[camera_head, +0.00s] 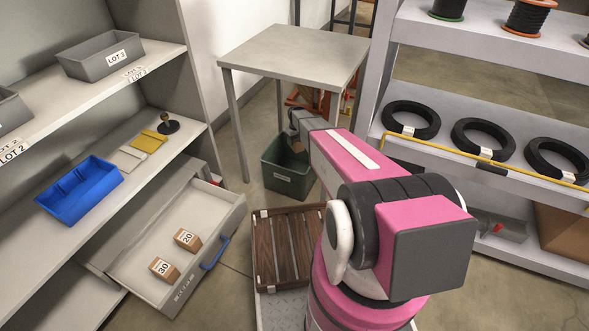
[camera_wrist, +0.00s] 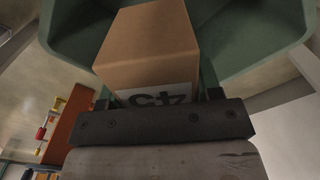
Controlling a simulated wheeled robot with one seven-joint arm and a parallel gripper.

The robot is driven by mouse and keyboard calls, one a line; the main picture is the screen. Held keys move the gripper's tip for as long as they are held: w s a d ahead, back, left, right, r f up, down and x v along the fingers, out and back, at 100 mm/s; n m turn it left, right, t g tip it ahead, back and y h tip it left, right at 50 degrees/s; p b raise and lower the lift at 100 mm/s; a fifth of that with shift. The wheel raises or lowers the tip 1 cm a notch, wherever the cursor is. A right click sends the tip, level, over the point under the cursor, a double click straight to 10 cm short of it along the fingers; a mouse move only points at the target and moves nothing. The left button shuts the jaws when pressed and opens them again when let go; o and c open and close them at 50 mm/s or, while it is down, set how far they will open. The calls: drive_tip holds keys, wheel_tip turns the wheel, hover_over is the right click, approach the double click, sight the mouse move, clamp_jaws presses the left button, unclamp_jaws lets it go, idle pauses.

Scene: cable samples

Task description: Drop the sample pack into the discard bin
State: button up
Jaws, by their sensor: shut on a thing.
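The sample pack (camera_wrist: 150,45), a brown cardboard box with a white number label seen upside down, is in the wrist view. My gripper (camera_wrist: 160,98) is shut on the pack, with a dark finger at each side of it. The green discard bin (camera_head: 290,183) stands on the floor below the grey table in the head view. Its green wall (camera_wrist: 255,30) surrounds much of the pack in the wrist view, so the pack is over or within the bin's opening.
A grey table (camera_head: 300,50) stands close behind the bin. An open drawer (camera_head: 205,235) with two small boxes juts out at left, near a wooden slatted crate (camera_head: 283,245). A shelf with black cable coils (camera_head: 410,119) stands at right.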

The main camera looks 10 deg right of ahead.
wheel_tip(320, 180, down, 6)
drive_tip(key=shift+r, duration=0.15)
idle(0.4)
drive_tip(key=o, duration=1.1)
wheel_tip(320, 180, up, 11)
drive_tip(key=shift+s+f, duration=0.1)
